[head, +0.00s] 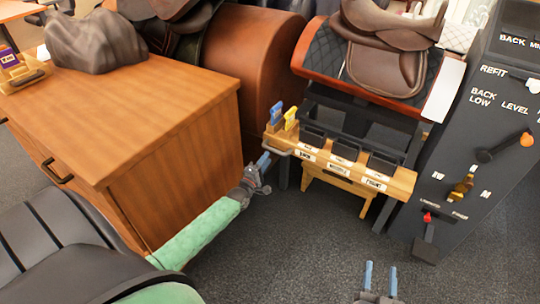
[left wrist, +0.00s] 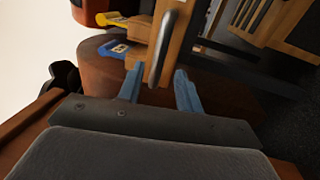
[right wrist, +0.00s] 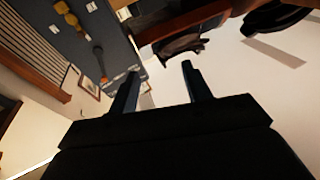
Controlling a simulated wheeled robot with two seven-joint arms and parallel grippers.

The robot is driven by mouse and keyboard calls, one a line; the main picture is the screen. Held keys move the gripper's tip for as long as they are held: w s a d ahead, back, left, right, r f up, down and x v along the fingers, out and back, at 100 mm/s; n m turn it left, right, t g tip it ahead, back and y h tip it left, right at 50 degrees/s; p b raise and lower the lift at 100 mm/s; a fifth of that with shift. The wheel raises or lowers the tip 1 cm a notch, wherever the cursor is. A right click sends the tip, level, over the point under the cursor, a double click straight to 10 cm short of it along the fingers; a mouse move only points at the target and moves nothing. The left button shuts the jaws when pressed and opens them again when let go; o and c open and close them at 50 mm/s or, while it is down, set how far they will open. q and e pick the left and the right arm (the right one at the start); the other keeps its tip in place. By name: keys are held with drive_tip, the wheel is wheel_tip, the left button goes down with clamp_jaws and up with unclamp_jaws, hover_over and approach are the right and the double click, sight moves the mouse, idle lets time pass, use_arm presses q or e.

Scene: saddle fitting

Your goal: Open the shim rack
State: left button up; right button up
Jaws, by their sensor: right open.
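The shim rack (head: 345,172) is a light wooden unit with dark bins and white labels, standing low in front of the saddle stand in the head view. A grey bar handle (head: 277,150) is on its left end. In the left wrist view the handle (left wrist: 163,48) runs up from between my left fingertips. My left gripper (head: 264,162) is close to the handle; its blue fingers (left wrist: 158,78) stand apart with a gap beside the handle, and I cannot tell if they touch it. My right gripper (head: 380,274) is open and empty at the bottom of the head view.
A dark panel (head: 470,140) with levers stands right of the rack. A brown saddle (head: 385,50) sits behind it. Blue and yellow tags (head: 290,117) stand on the rack's left end.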

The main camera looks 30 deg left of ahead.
drive_tip(key=shift+s+f+g, duration=0.15)
drive_tip(key=shift+f, duration=0.35)
drive_tip(key=shift+s+f+g, duration=0.15)
drive_tip(key=shift+f, duration=0.3)
drive_tip(key=shift+r, duration=0.25)
